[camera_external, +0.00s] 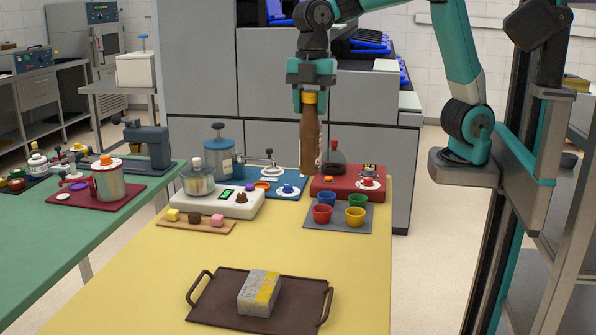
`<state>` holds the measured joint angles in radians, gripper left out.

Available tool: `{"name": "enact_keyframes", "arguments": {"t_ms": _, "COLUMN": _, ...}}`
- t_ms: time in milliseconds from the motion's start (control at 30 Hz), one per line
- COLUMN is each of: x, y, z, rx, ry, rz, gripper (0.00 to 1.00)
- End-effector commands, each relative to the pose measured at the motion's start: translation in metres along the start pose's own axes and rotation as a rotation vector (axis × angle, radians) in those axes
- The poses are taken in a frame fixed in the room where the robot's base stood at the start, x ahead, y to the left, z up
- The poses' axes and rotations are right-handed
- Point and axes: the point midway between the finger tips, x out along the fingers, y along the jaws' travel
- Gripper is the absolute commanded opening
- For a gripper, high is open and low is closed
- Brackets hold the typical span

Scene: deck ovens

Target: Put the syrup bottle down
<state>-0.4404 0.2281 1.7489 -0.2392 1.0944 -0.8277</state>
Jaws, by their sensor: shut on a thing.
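The syrup bottle (311,140) is brown with a yellow cap and hangs upright below my gripper (312,97). My gripper is shut on it near the cap. The bottle shows in front of the back part of the yellow table (260,254), between the blue mat and the red board. Its lower end looks to be above the table, but I cannot tell the exact gap.
A brown tray (216,310) holds a grey and yellow block (259,293) at the front. A grey mat (345,229) holds several coloured cups. A red board (372,192), a blue mat (262,196) and a white device (236,207) crowd the back. The table's middle is clear.

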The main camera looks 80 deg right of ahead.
Motion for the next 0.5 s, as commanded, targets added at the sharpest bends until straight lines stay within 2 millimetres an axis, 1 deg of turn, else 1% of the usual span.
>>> {"name": "enact_keyframes", "arguments": {"t_ms": 33, "x": -0.011, "y": 0.014, "z": 0.006, "rx": 0.018, "ry": -0.002, "rz": -0.001, "gripper": 0.00}}
{"name": "enact_keyframes", "arguments": {"t_ms": 100, "x": -0.009, "y": 0.030, "z": 0.013, "rx": 0.031, "ry": -0.002, "rz": 0.002, "gripper": 0.00}}
{"name": "enact_keyframes", "arguments": {"t_ms": 200, "x": -0.006, "y": 0.044, "z": 0.022, "rx": 0.044, "ry": -0.002, "rz": 0.006, "gripper": 0.00}}
{"name": "enact_keyframes", "arguments": {"t_ms": 267, "x": -0.002, "y": 0.049, "z": 0.026, "rx": 0.048, "ry": -0.003, "rz": 0.006, "gripper": 0.00}}
{"name": "enact_keyframes", "arguments": {"t_ms": 367, "x": 0.013, "y": 0.052, "z": 0.030, "rx": 0.050, "ry": -0.004, "rz": 0.005, "gripper": 0.00}}
{"name": "enact_keyframes", "arguments": {"t_ms": 467, "x": 0.039, "y": 0.052, "z": 0.033, "rx": 0.050, "ry": -0.005, "rz": 0.003, "gripper": 0.00}}
{"name": "enact_keyframes", "arguments": {"t_ms": 500, "x": 0.050, "y": 0.052, "z": 0.034, "rx": 0.050, "ry": -0.006, "rz": 0.003, "gripper": 0.00}}
